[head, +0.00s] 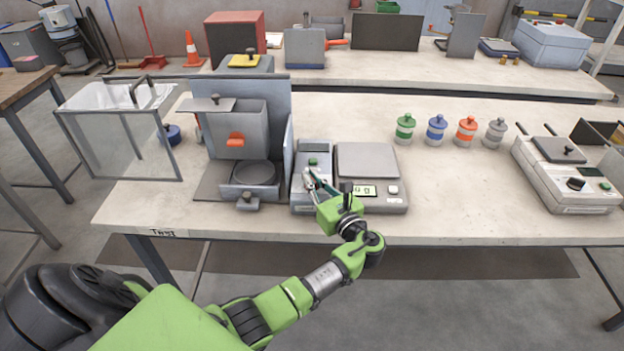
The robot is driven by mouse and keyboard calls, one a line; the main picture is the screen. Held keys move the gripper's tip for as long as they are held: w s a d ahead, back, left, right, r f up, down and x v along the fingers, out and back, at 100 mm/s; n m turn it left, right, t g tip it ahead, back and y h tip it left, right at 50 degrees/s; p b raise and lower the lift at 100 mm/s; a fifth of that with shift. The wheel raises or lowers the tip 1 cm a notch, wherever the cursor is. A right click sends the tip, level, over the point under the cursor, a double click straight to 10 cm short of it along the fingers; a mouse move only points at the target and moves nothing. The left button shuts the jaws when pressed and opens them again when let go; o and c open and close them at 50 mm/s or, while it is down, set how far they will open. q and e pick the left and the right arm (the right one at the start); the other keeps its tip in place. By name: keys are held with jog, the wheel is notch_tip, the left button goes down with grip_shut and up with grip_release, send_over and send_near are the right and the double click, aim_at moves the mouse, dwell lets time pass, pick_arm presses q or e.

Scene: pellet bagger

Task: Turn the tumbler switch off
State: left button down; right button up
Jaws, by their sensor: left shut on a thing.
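A narrow grey control box (315,148) with a green button on top stands between the grey pellet bagger and the flat scale. My left gripper (309,181) reaches over the front part of this box from the front right. Its fingers are shut on the tumbler switch, which they mostly hide, so I cannot tell which way it is tipped. My right gripper is not in view.
The scale (368,160) sits close to the right of the control box, partly behind my left wrist. The pellet bagger (237,135) stands close to its left. Several coloured jars (436,131) and a grey sealer-like machine (566,178) stand farther right.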

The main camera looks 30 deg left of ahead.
pick_arm(q)
jog(key=c, duration=2.2)
grip_release()
jog(key=shift+r, duration=0.15)
jog(key=shift+o, duration=0.2)
jog(key=v, duration=1.2)
jog(key=shift+f, duration=0.2)
